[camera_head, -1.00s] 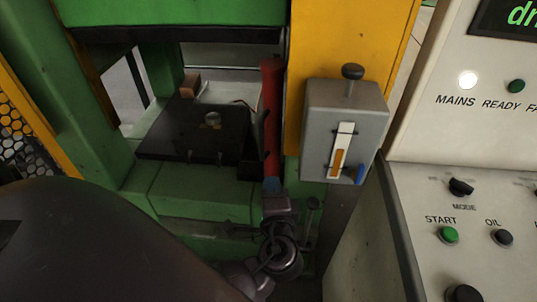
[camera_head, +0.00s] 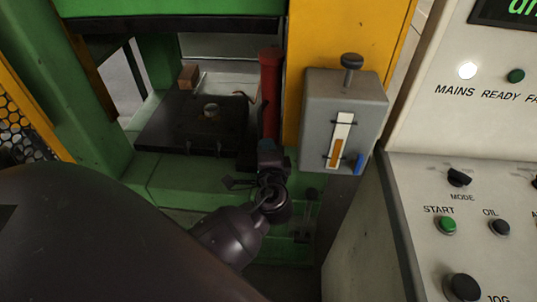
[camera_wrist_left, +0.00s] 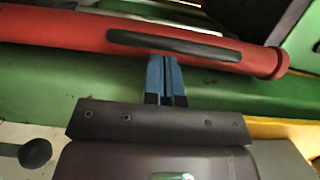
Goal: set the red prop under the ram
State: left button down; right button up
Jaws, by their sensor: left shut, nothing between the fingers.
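The red prop (camera_head: 270,85) stands upright at the right side of the press opening, beside the black bed plate (camera_head: 175,125). In the left wrist view the red prop (camera_wrist_left: 60,30) runs across the top of the picture, with a dark handle (camera_wrist_left: 175,44) along its side. The ram (camera_head: 170,8) is the green block with a dark underside above the plate. My left gripper (camera_head: 270,146) is in front of the prop's lower part and hides it. Its blue fingers (camera_wrist_left: 163,72) are shut and empty, with their tips close to the handle. I cannot tell whether they touch it.
A grey box with a gauge (camera_head: 343,115) hangs on the yellow column (camera_head: 335,30) right of the prop. The control desk (camera_head: 420,180) fills the right side. A brown block (camera_head: 188,76) sits behind the plate, and a small round piece (camera_head: 211,110) lies on it.

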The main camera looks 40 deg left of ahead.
pick_arm(q)
jog(key=shift+w+a, duration=0.15)
jog(key=shift+w, duration=0.05)
jog(key=shift+a, duration=0.1)
jog(key=shift+s+a+m+t+h, duration=0.35)
jog(key=shift+a+m+t+h, duration=0.05)
jog(key=shift+a, duration=0.1)
